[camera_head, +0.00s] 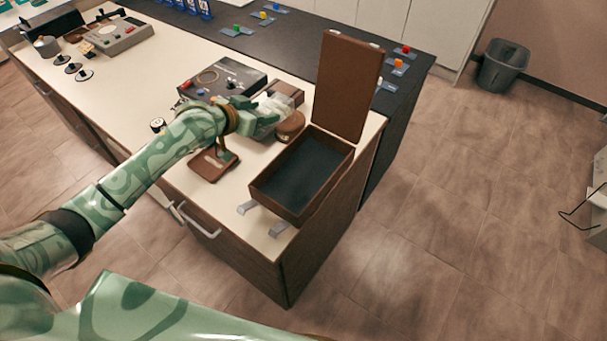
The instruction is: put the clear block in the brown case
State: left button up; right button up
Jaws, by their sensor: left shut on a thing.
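The brown case (256,202) stands open at the near right corner of the cream counter, its lid (348,85) upright at the back and its dark lining (303,172) bare. My left gripper (270,111) is over the counter, beyond and left of the case's open box. It is shut on a small pale thing that looks like the clear block; the fingers hide most of it, so its outline is unclear. My right gripper is not in view.
A round brown object (290,126) sits between the gripper and the case. A brown box (287,92) and a black-topped device (222,77) are behind the gripper. A brown stand (214,166) is under my forearm. Metal pieces (279,229) lie at the case's front.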

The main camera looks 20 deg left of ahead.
pick_arm(q)
jog(key=shift+w+a+r, duration=0.25)
jog(key=shift+w+a, duration=0.1)
jog(key=shift+a, duration=0.05)
jog(key=s+d+f, duration=0.2)
jog(key=d+f, duration=0.1)
jog(key=s+d+f+b, duration=0.1)
jog(key=d+f, duration=0.2)
jog(key=d, duration=0.1)
jog(key=s+d+f, duration=0.2)
jog(key=d+f, duration=0.1)
jog(key=d, duration=0.1)
jog(key=shift+s+d+b, duration=0.25)
jog(key=shift+s+b, duration=0.05)
jog(key=shift+b, duration=0.1)
jog(key=f, duration=0.1)
jog(key=f+b, duration=0.1)
jog(key=f, duration=0.2)
jog(key=shift+s+d+b, duration=0.2)
jog(key=shift+d+b, duration=0.15)
jog(key=shift+b, duration=0.05)
jog(key=shift+r, duration=0.1)
jog(key=o, duration=1.3)
jog(key=shift+c, duration=0.2)
